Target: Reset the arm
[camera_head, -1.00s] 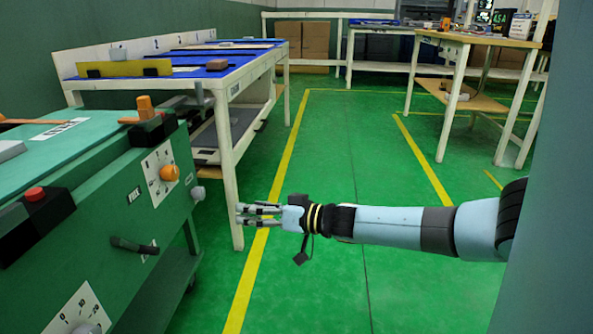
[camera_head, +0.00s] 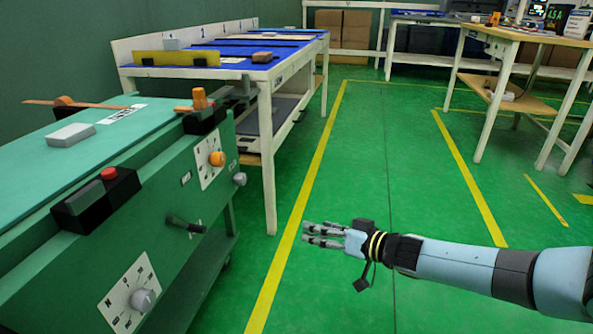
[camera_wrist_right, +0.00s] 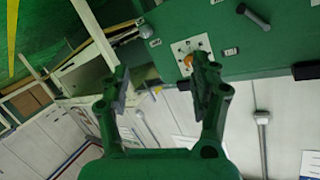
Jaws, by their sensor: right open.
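My right arm comes in from the right in the head view, stretched to the left over the green floor. Its gripper (camera_head: 322,234) points left, toward the green machine (camera_head: 150,225), and is apart from it. In the right wrist view the two fingers of the right gripper (camera_wrist_right: 160,85) stand apart with nothing between them. Beyond them the machine's orange knob (camera_wrist_right: 188,60) and dial plate show. My left gripper is not in view.
The green machine with knobs, a lever and a red button (camera_head: 109,173) stands at the left. Behind it is a white table with blue mats (camera_head: 235,72). Another table (camera_head: 540,40) stands at the back right. Open green floor (camera_head: 380,150) with yellow lines lies between them.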

